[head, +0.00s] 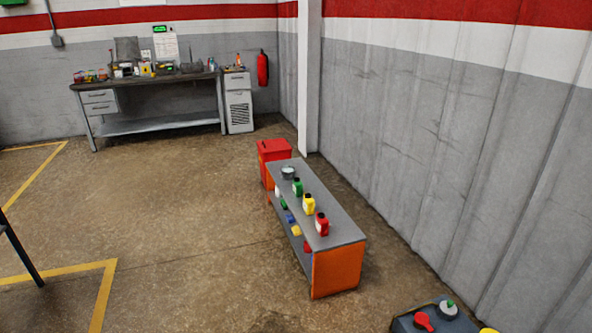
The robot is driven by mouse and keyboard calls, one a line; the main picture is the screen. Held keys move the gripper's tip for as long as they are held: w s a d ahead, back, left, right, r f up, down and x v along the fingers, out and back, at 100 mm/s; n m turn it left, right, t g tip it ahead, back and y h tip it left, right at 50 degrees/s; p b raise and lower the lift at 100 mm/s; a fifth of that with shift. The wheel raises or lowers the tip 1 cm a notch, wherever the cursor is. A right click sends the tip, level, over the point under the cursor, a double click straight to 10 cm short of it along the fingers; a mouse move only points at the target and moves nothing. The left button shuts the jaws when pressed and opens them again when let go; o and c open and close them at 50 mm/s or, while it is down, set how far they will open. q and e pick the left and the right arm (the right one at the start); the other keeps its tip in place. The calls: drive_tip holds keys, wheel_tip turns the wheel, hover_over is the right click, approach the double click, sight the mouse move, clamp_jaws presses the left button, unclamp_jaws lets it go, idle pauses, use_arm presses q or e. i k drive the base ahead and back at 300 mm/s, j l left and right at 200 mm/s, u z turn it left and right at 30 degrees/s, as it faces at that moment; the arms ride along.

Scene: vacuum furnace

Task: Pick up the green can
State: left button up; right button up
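A green can (297,188) with a dark cap stands upright on the grey top of a long low orange bench (340,270). It is in the middle of the head view, in a row with a yellow can (309,205) and a red can (322,225) nearer to me. A small round grey container (288,172) stands just beyond it. Neither of my grippers is in view.
A red bin (272,150) stands at the bench's far end. The grey wall (440,130) runs along the right. A cluttered workbench (150,80) stands at the back left. A dark cart or box (405,324) is at the bottom right. The floor left of the orange bench is open.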

sight(297, 186)
drive_tip(key=i+u, duration=0.4)
drive_tip(key=i, duration=1.35)
drive_tip(key=i+z, duration=0.1)
drive_tip(key=i, duration=0.45)
drive_tip(key=i+j+z, duration=0.15)
drive_tip(key=i, duration=0.35)
drive_tip(key=i+j+z, duration=0.1)
drive_tip(key=i, duration=0.4)
drive_tip(key=i+j+z, duration=0.15)
drive_tip(key=i+j, duration=0.15)
drive_tip(key=i, duration=0.25)
drive_tip(key=i+j+z, duration=0.25)
drive_tip(key=i+z, duration=0.15)
